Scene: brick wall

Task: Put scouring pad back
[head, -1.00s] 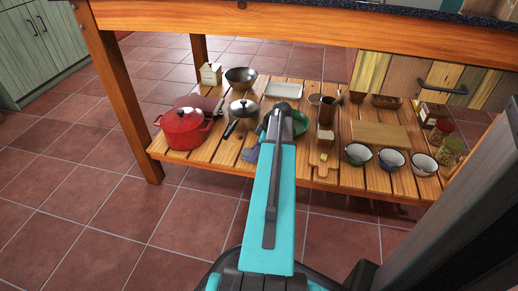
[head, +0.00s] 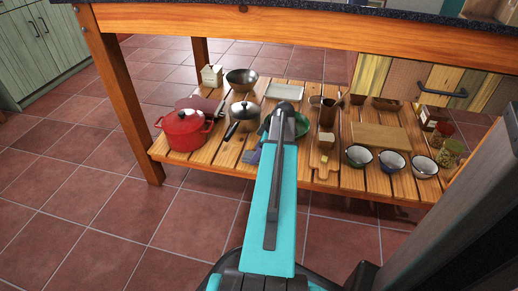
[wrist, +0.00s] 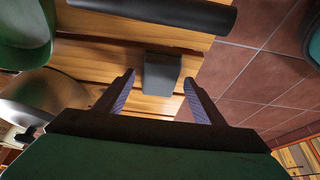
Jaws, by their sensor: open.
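My gripper (wrist: 158,80) is open in the wrist view, its two fingers spread and nothing held. A small dark grey block (wrist: 162,73), which looks like the scouring pad, lies on the wooden slats between and just beyond the fingertips, near the shelf's front edge. In the head view, a blue-grey patch (head: 252,157) shows at the left of my arm, probably this same block.
The slatted shelf (head: 217,155) holds a red pot (head: 183,130), a lidded steel pot (head: 243,112) and a green bowl (head: 265,127), also in the wrist view (wrist: 25,35). Right of my arm are cutting boards (head: 380,137) and several small bowls (head: 390,161). Tiled floor (head: 100,225) lies in front.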

